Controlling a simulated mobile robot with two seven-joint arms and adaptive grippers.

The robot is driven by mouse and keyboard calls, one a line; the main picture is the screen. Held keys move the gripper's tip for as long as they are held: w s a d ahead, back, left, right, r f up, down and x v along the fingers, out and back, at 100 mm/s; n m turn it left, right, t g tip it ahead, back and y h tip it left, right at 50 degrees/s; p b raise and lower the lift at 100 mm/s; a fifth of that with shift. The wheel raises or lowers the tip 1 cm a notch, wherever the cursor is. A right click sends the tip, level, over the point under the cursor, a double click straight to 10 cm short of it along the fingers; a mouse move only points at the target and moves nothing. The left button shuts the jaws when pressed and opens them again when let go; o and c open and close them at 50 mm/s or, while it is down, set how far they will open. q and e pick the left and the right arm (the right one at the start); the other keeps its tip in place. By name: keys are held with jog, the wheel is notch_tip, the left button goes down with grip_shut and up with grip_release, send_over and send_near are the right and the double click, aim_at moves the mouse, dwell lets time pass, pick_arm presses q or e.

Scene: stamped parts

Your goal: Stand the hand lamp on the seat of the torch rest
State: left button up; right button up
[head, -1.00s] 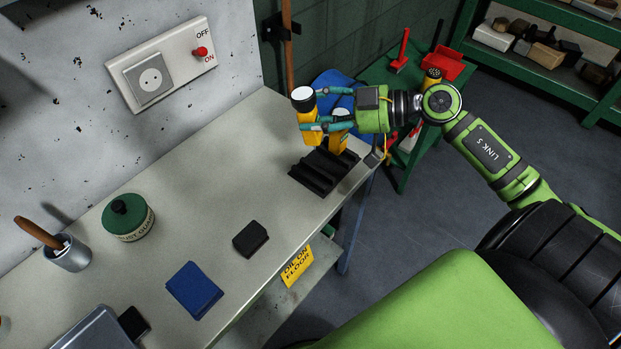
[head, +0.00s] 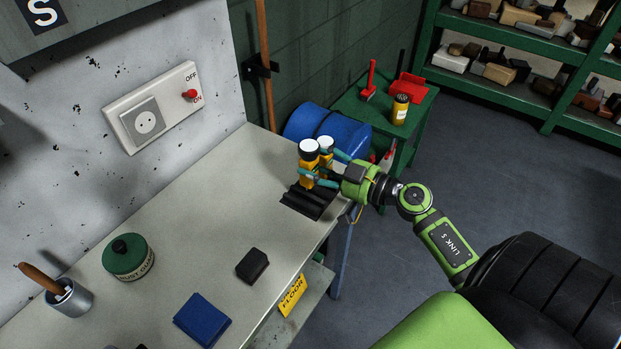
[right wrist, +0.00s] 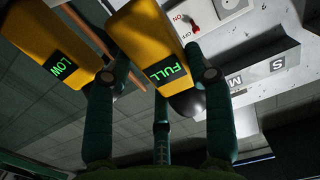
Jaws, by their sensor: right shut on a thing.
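My right gripper (head: 322,167) is shut on a yellow hand lamp (head: 308,167) with a white top and black collar. The right wrist view shows this lamp (right wrist: 145,40) between the fingers, its display reading FULL. A second, similar lamp (head: 326,144) is close behind it; in the right wrist view this lamp (right wrist: 45,45) reads LOW and is outside the fingers. The black ribbed torch rest (head: 306,203) lies on the bench beneath them. The held lamp looks upright over the rest; a finger hides its lower part, so I cannot tell whether it touches the seat.
The pale bench (head: 190,225) carries a green tin (head: 128,258), a black block (head: 252,265), a blue block (head: 202,320) and a cup (head: 70,298). A blue drum (head: 340,125) and a green side table (head: 425,100) with a yellow canister (head: 400,110) stand behind.

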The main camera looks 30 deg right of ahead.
aim_at(311, 182)
jog(key=shift+w+a+f, duration=0.3)
jog(key=shift+a+f, duration=0.15)
jog(key=shift+a, duration=0.15)
notch_tip(311, 182, down, 4)
jog(key=shift+r+b, duration=0.2)
jog(key=shift+b, duration=0.55)
pick_arm(q)
jog(key=shift+w+a+f, duration=0.1)
jog(key=shift+a+f, duration=0.4)
jog(key=shift+f, duration=0.15)
pick_arm(e)
jog(key=shift+f, duration=0.15)
jog(key=shift+f, duration=0.15)
jog(key=o, duration=1.4)
jog(key=shift+c, duration=0.2)
